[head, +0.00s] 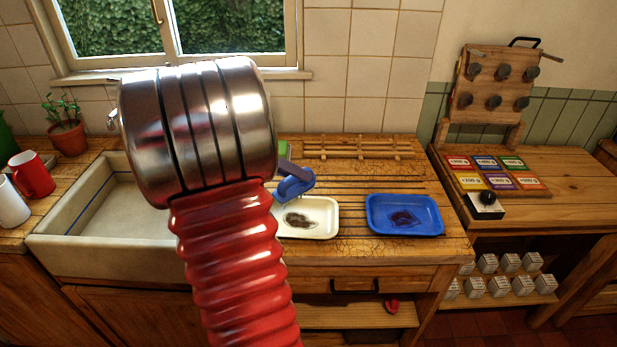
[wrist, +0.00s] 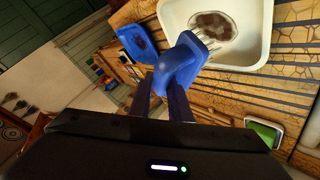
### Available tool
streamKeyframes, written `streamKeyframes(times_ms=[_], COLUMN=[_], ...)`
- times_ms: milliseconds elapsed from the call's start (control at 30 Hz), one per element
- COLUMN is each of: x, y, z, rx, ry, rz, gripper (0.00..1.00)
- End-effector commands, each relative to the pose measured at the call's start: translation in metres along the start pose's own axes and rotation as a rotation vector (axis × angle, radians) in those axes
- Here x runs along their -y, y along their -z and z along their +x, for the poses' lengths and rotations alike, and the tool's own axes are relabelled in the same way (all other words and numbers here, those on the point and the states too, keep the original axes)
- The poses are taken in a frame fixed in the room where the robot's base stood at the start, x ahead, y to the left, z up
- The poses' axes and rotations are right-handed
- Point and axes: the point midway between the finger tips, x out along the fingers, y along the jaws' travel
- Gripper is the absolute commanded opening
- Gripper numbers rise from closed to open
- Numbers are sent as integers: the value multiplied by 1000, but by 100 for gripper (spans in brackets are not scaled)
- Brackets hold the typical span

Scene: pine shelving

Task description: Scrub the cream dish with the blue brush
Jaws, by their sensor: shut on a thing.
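The cream dish (head: 322,228) sits on the slatted wooden drainboard right of the sink, with a dark brown stain inside it. It also shows at the top of the wrist view (wrist: 257,45). My gripper (wrist: 172,98) is shut on the blue brush (wrist: 180,65). The brush's bristles face the dish near its edge in the wrist view; I cannot tell whether they touch it. In the head view the brush (head: 294,187) shows at the dish's back left, and my arm hides most of the gripper.
A blue dish (head: 430,232) with a dark stain sits right of the cream dish. A wooden rack (head: 358,148) lies behind. A green-and-white item (wrist: 265,130) is near the gripper. The sink (head: 100,240) is at left, partly behind my arm.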

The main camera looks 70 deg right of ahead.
Motion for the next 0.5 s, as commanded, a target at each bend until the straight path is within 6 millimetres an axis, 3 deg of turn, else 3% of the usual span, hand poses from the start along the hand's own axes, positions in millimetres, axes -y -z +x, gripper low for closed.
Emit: streamKeyframes(times_ms=[167,500], x=[-24,-26], y=[-3,-4], z=[19,20], rx=[74,81], ry=[-71,-78], rz=[77,86], gripper=[0,0])
